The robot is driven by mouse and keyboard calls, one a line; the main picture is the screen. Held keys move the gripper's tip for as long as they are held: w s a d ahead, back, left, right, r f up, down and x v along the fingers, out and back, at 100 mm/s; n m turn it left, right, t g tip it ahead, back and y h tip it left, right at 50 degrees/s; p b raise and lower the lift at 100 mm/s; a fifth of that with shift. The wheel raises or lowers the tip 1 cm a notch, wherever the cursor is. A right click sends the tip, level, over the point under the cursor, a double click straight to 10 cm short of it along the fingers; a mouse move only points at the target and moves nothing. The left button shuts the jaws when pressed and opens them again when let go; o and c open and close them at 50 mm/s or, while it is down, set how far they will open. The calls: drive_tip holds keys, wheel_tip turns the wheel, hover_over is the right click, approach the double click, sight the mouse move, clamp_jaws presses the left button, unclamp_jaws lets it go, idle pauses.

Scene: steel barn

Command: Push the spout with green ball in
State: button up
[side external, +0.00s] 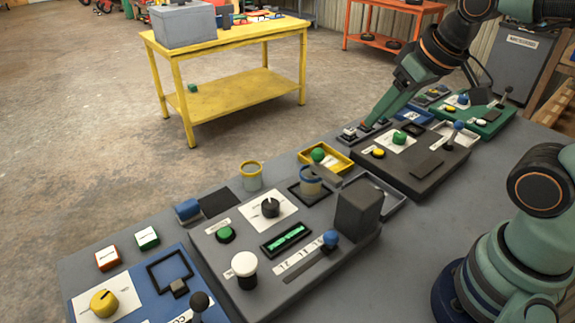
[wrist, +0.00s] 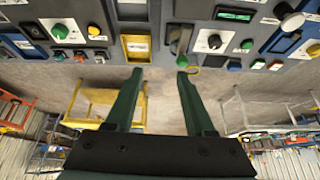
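A green ball (side external: 318,154) sits by the left end of a yellow-rimmed tray (side external: 345,164). A grey spout-like bar (side external: 325,175) lies just in front of it, sticking out over the console. In the wrist view a green piece (wrist: 174,33) and a grey-green bar (wrist: 183,42) show to the right of the yellow tray (wrist: 137,58); they look like the same ball and spout. My gripper (wrist: 160,70) is open and empty, with the bar's side of the panel beyond its right fingertip. In the side view the fingertips (side external: 370,124) are above the panel's back edge, right of the ball.
A dark block (side external: 358,210) rises from the near console. Dials, buttons and levers crowd the bench. Open floor and a yellow table (side external: 235,93) lie behind.

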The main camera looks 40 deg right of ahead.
drive_tip(key=shift+o, duration=0.2)
drive_tip(key=shift+w+a+r+m, duration=0.2)
drive_tip(key=shift+w+m, duration=0.1)
drive_tip(key=shift+m, duration=0.3)
drive_tip(key=m+g, duration=0.3)
drive_tip(key=m, duration=1.1)
approach(319, 149)
drive_tip(key=x, duration=0.9)
drive_tip(key=shift+f, duration=0.4)
clamp_jaws()
drive_tip(key=shift+r, duration=0.1)
